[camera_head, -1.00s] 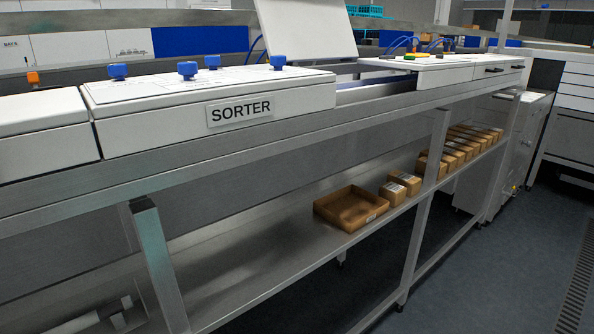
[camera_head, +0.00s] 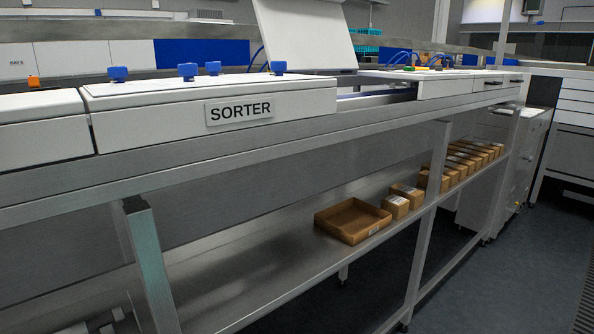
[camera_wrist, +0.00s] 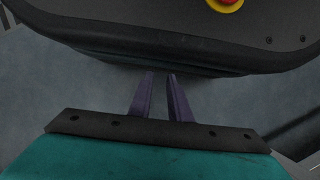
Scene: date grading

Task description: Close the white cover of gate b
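A raised white cover (camera_head: 304,34) stands tilted up, open, above the sorter line in the head view; its top edge is cut off by the frame. No gate letter is readable on it, so I cannot tell from lettering that it is gate b. Beside it on the left is a closed white housing (camera_head: 150,125) with a SORTER label. My gripper (camera_wrist: 161,75) shows only in the wrist view, fingers a little apart with nothing between them. It is far from any cover in view; the wrist view shows dark floor and part of my own body.
Blue knobs (camera_head: 187,71) stand on the housing top. A metal frame rail (camera_head: 200,154) runs along the front. An open brown tray (camera_head: 352,240) and several cartons (camera_head: 395,206) sit on the lower shelf (camera_head: 240,290). Dark floor (camera_head: 500,290) is free at lower right.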

